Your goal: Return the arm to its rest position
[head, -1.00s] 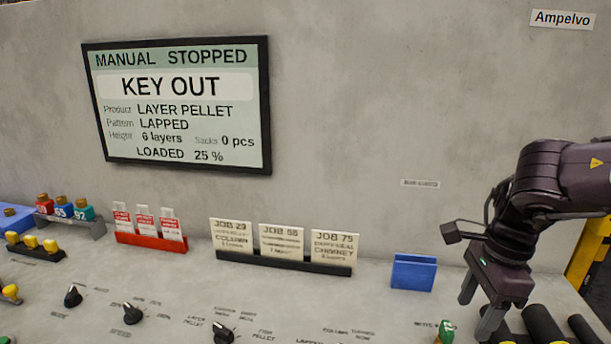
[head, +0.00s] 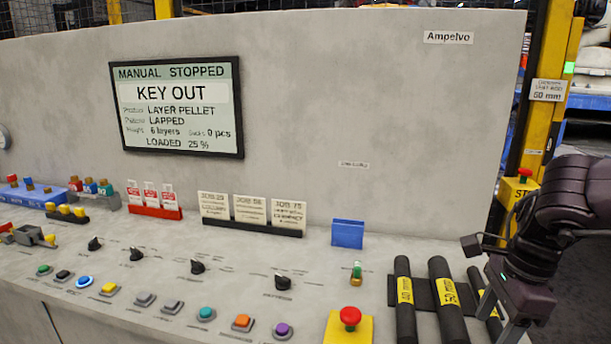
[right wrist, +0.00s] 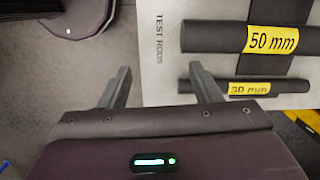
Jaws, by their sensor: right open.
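My right gripper (head: 494,318) is at the right edge of the console in the head view, beside the dark test rods. In the right wrist view its two fingers (right wrist: 160,88) stand apart with nothing between them. They lie over the console's edge and the floor, next to the "TEST RODS" lettering. The 50 mm rod (right wrist: 215,37) and the 30 mm rod (right wrist: 225,87) lie to the right of the fingers there. My left gripper is in neither view.
The console (head: 300,318) carries black knobs, coloured buttons and a red emergency button (head: 350,318). The screen (head: 178,108) reads "MANUAL STOPPED, KEY OUT". Card holders and a blue holder (head: 347,233) stand at the back. A yellow post (head: 545,100) stands right of the panel.

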